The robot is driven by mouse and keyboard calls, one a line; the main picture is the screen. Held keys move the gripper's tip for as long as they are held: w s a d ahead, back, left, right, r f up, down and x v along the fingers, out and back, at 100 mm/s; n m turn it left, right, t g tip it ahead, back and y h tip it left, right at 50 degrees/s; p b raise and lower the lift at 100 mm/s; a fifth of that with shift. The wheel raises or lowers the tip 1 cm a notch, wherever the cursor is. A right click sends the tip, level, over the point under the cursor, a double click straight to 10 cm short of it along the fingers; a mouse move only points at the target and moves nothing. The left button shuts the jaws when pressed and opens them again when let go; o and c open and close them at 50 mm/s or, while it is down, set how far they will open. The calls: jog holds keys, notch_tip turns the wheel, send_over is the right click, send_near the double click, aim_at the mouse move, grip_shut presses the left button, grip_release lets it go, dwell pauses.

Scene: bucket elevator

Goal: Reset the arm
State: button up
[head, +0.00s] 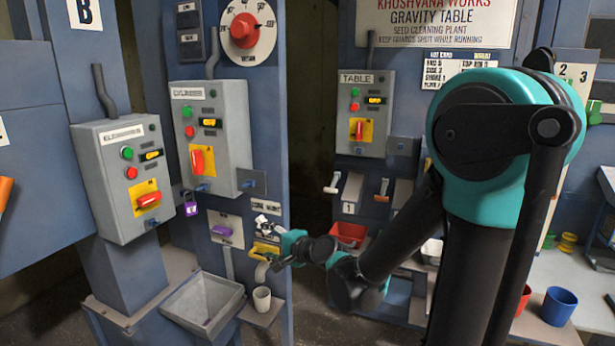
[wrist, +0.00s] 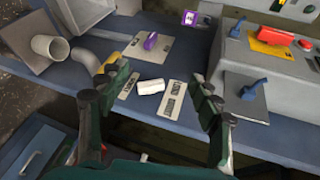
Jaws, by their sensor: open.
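My teal and black arm reaches across the right half of the head view. It ends in my gripper (head: 265,238) in front of the blue panel, above a white cup. In the wrist view my gripper (wrist: 160,90) is open, its two fingers wide apart. A white handle-like block (wrist: 151,87) shows between the fingers, beside label plates. I see nothing held, and I cannot tell the exact distance from fingers to panel. In the head view my gripper partly covers the small fittings behind it.
A purple handle (head: 222,231) and a purple padlock (head: 190,207) are left of my gripper. Grey control boxes (head: 207,130) jut out above it. A grey hopper (head: 203,300) and the white cup (head: 262,299) stand below. A red bin (head: 348,235) is to the right.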

jog(key=s+d+f+n+g+h, duration=0.2)
jog(key=s+d+f+n+h, duration=0.1)
jog(key=d, duration=0.7)
jog(key=s+d+f+n+g+h, duration=0.2)
jog(key=s+d+f+n+h, duration=0.1)
jog(key=s+d+f, duration=0.3)
jog(key=s+d+f+n+g+h, duration=0.2)
jog(key=s+d, duration=0.6)
jog(key=d, duration=0.6)
notch_tip(320, 180, down, 3)
jog(key=n+h, duration=0.1)
jog(key=h, duration=0.1)
jog(key=shift+d+f+n+h, duration=0.15)
jog(key=shift+d+n+h, duration=0.1)
jog(key=shift+n+h, duration=0.05)
